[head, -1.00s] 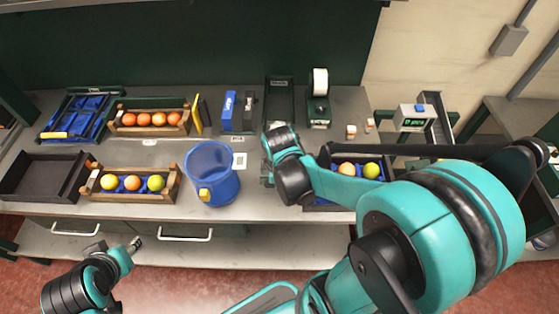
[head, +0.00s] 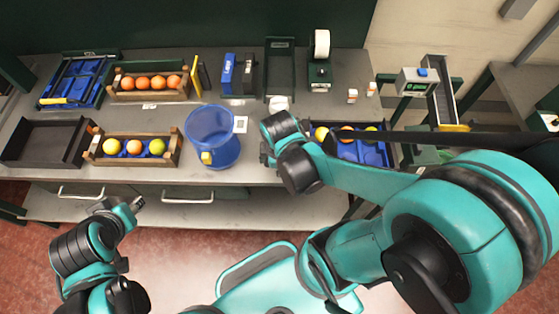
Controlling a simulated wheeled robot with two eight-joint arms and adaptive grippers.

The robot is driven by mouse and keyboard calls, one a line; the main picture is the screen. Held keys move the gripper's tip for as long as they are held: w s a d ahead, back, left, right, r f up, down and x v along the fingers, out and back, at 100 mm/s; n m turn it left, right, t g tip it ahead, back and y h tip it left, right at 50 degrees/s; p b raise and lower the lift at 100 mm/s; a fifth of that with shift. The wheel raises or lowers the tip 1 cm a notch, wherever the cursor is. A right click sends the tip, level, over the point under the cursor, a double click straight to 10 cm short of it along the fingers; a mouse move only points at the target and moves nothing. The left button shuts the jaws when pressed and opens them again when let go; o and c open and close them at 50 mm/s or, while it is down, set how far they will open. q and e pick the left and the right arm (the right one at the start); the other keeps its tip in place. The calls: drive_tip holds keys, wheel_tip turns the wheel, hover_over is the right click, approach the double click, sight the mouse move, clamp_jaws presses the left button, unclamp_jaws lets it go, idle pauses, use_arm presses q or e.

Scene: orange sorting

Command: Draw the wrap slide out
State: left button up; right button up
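Two drawers lie under the bench top, each with a white bar handle: the left handle (head: 81,193) and the middle handle (head: 187,198). Both drawers look shut, and no readable label shows which is the wrap slide. My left gripper (head: 135,205) hangs in front of the bench, between the two handles and apart from both. Its fingers are too small to read. My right gripper (head: 268,155) is over the bench, just right of the blue bin (head: 228,148). Its fingers are mostly hidden behind its wrist.
Fruit crates (head: 130,162) and an empty black tray (head: 45,140) stand on the left of the bench. A blue-lined crate (head: 375,152) holding fruit is partly behind my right arm. A dark green tray (head: 280,65) and a white roll (head: 321,45) stand at the back.

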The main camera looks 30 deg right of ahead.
drive_tip(key=shift+r, duration=0.1)
drive_tip(key=shift+r, duration=0.25)
wheel_tip(320, 180, up, 11)
drive_tip(key=s+a, duration=0.1)
drive_tip(key=s, duration=0.1)
idle(0.4)
drive_tip(key=shift+a, duration=0.1)
idle(0.4)
